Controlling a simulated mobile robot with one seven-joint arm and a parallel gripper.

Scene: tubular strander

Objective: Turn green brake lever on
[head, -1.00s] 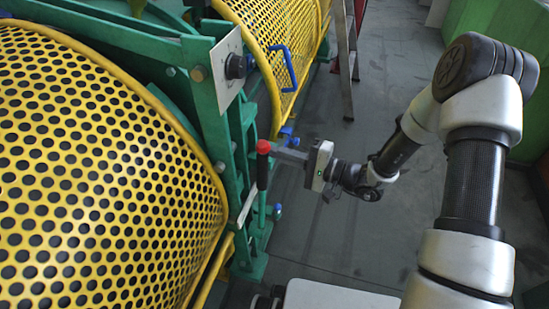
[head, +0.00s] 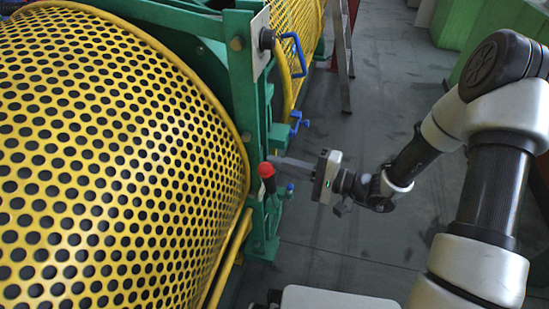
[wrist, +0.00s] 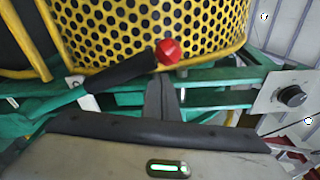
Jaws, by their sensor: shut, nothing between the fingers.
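The brake lever (head: 268,183) has a black grip and a red ball end, and stands beside the green machine frame. It also shows in the wrist view (wrist: 122,74), its grip slanting up to the red ball. Its lower part is largely hidden in the head view. My gripper (head: 278,161) is shut and empty, its fingers pointing left just beyond the red ball. In the wrist view the fingertips (wrist: 160,80) lie close to the grip, just below the ball. I cannot tell whether they touch.
A yellow perforated guard (head: 110,150) fills the left side. A panel with a black knob (head: 267,39) and a blue handle (head: 293,52) are on the machine beyond. A ladder (head: 343,65) stands at the back. The grey floor (head: 375,130) beneath my arm is clear.

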